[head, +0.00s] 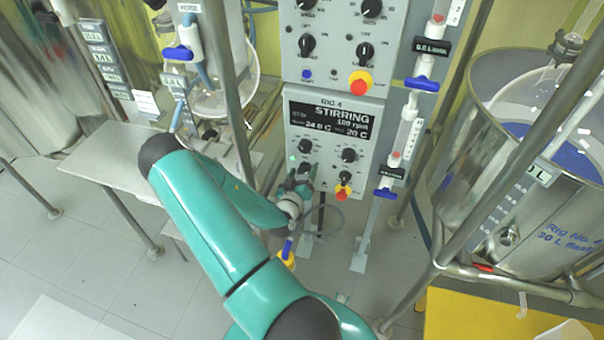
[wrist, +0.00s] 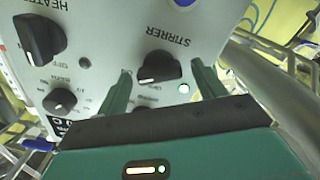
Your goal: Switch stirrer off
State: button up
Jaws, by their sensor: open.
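The stirrer knob (wrist: 160,66) is black, under the label STIRRER, which is upside down in the wrist view. A green lamp (wrist: 184,88) beside it is lit. My gripper (wrist: 161,72) is open, with one finger on each side of the knob, and the knob is not clamped. In the head view my gripper (head: 304,178) is at the lower left of the control box (head: 330,130) and partly hides this knob. The box's display (head: 328,119) reads STIRRING, 100 rpm.
The heater knob (wrist: 38,37) and a smaller knob (wrist: 60,101) are close by. A second control box (head: 340,45) is above. Metal posts and valves flank the boxes; a steel vessel (head: 520,215) stands right.

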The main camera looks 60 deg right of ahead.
jog(key=shift+c, duration=0.4)
jog(key=c, duration=0.9)
jog(key=shift+n, duration=0.3)
jog(key=n, duration=0.6)
jog(key=shift+w+f, duration=0.1)
jog(key=n, duration=0.5)
jog(key=shift+n, duration=0.3)
